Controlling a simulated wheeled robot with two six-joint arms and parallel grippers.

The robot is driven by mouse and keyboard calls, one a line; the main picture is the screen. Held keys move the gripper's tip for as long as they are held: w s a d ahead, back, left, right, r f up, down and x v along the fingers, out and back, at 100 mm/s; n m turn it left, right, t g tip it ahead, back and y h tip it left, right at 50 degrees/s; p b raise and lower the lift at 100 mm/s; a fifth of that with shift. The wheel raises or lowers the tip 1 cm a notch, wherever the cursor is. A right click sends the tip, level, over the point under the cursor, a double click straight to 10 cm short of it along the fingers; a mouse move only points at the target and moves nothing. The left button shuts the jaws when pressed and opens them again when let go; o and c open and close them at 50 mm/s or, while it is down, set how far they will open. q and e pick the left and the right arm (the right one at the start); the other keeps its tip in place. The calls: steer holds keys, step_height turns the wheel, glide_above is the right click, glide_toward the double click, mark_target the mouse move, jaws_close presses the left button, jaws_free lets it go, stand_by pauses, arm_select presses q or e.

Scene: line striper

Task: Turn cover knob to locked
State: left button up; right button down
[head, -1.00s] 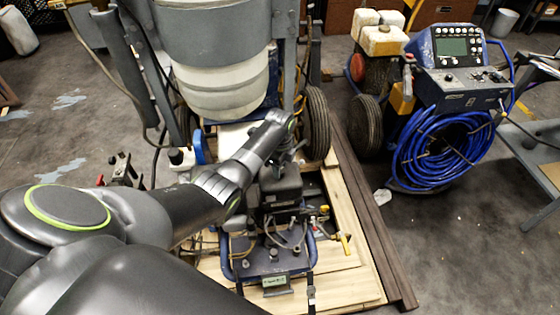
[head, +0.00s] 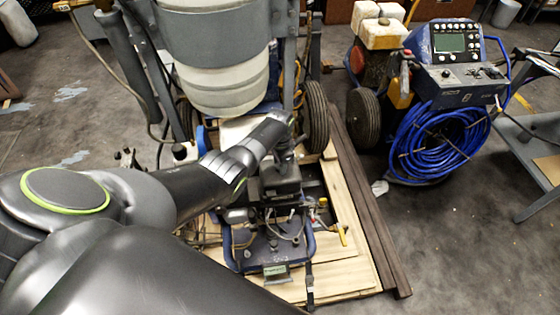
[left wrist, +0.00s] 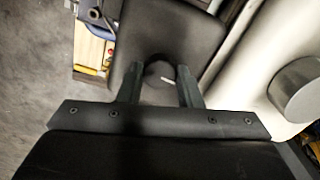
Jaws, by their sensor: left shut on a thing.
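The black cover (head: 281,187) sits on the striper's frame in the lower middle of the head view. In the left wrist view the cover (left wrist: 190,35) fills the upper middle. Its dark round knob (left wrist: 155,69) has a pale mark at its lower side. My left gripper (head: 284,166) reaches down onto the cover from above. In the left wrist view its two fingers (left wrist: 158,78) stand on either side of the knob and are shut on it. The knob is hidden in the head view. Which way the mark counts as locked cannot be told. My right gripper is not in view.
A large pale tank (head: 215,65) stands just behind the cover. A tyre (head: 316,117) is to its right. A blue hose coil (head: 437,143) hangs on a second machine at right. The floor (head: 455,240) at lower right is clear.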

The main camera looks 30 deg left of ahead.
arm_select(q)
steer(key=shift+n, duration=0.6)
steer(key=o, duration=1)
steer(key=shift+r, duration=0.1)
step_height(320, 180, up, 6)
steer(key=shift+f+p, duration=0.2)
steer(key=shift+p, duration=0.95)
step_height(320, 180, up, 12)
steer(key=shift+f, duration=0.15)
